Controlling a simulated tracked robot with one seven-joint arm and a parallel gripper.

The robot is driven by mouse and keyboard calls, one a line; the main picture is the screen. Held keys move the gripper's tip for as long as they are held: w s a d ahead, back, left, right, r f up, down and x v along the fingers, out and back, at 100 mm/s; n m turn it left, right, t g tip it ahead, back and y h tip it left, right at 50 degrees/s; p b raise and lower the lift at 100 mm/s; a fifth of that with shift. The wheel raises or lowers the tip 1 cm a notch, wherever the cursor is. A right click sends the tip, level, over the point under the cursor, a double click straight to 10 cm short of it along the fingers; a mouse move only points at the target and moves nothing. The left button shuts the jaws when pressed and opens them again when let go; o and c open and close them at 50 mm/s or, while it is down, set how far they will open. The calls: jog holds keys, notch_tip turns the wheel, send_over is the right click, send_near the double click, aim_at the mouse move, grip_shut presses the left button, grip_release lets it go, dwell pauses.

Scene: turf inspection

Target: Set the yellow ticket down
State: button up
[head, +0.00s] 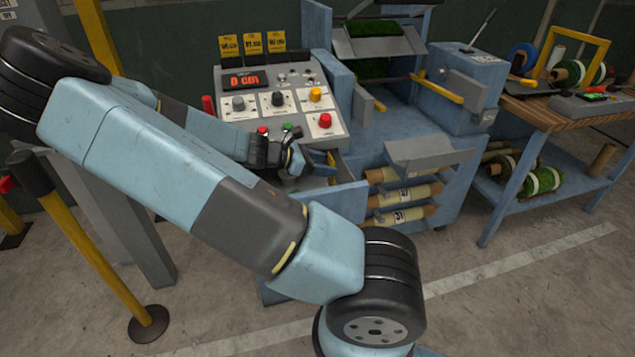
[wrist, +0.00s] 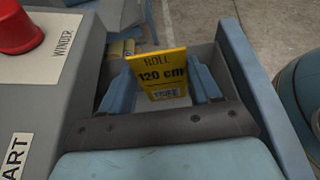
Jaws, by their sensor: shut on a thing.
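My gripper (wrist: 163,80) is shut on the yellow ticket (wrist: 165,66), which reads "ROLL 120 cm" in the wrist view. The ticket stands roughly upright between the two blue fingers, its printed face toward the wrist camera. It is over or inside a narrow blue-walled bay (wrist: 240,75) beside the control console. I cannot tell whether its lower edge touches anything. The held ticket is mostly hidden there.
The console (head: 302,82) has knobs, buttons and a red display; several yellow cards (head: 253,44) stand along its top. The red WINDER button (wrist: 18,28) is left of my gripper. Rolls (head: 405,195) lie right of the bay. A wooden-topped bench (head: 560,112) stands farther right.

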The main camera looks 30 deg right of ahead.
aim_at(330, 181)
jog(key=shift+d+f, duration=0.1)
jog(key=shift+f, duration=2.8)
jog(key=o, duration=1)
jog(key=v, duration=1.2)
jog(key=shift+r, duration=0.1)
